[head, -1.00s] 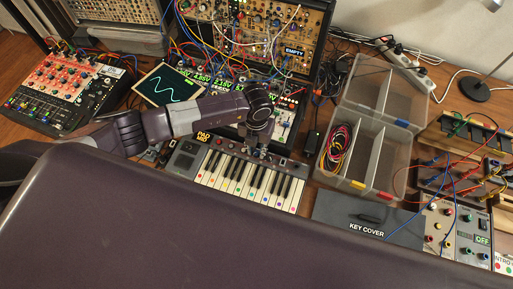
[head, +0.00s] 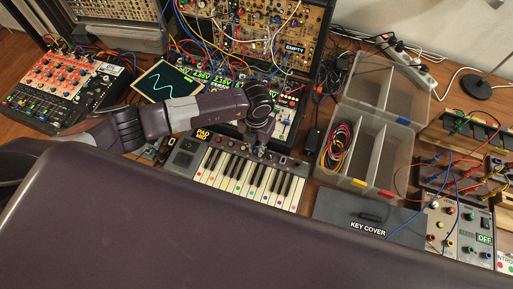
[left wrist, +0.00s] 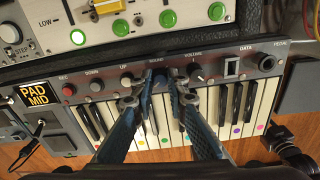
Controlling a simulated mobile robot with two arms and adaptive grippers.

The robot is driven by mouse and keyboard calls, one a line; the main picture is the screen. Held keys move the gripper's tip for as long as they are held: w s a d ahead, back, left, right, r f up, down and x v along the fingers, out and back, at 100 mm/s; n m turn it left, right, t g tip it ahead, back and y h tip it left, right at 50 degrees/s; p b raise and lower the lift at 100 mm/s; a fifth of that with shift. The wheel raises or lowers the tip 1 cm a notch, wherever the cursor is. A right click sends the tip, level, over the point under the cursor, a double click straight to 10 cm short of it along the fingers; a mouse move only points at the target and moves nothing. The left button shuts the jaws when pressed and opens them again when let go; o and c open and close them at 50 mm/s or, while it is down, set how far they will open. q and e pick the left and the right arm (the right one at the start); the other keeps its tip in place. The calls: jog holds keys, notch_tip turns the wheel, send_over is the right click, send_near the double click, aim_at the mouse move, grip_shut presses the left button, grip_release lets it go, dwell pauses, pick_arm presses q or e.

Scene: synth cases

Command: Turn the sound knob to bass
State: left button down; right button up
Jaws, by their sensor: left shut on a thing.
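The small keyboard (head: 240,180) lies on the wooden desk, its keys marked with coloured dots. In the left wrist view its panel has labelled controls, among them SOUND and VOLUME. The sound knob (left wrist: 158,76) is mostly hidden between my left fingertips. The keyboard's display (left wrist: 38,108) reads "PAD MID" in yellow. My left gripper (left wrist: 160,86) reaches down over the panel and is shut on the sound knob. In the head view the left gripper (head: 256,142) is at the keyboard's back edge. My right gripper is not in view.
The volume knob (left wrist: 196,76) sits close to the right of my fingers. Behind stands a patched synth rack (head: 265,35) with loose cables. A clear divided box (head: 370,150) and a key cover (head: 365,215) lie to the right. A red mixer (head: 60,85) is at left.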

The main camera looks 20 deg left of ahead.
aim_at(256, 150)
pick_arm(q)
jog(key=shift+w+f+m+b, duration=0.1)
jog(key=shift+f+m+b, duration=0.1)
jog(key=shift+m+b, duration=0.55)
jog(key=m+b, duration=1.3)
jog(key=b, duration=0.2)
jog(key=shift+r+m+b, duration=0.25)
jog(key=shift+m+b, duration=0.9)
jog(key=shift+b, duration=0.25)
jog(key=c, duration=2.2)
grip_release()
jog(key=shift+r, duration=0.1)
notch_tip(256, 150, up, 12)
jog(key=shift+f, duration=0.1)
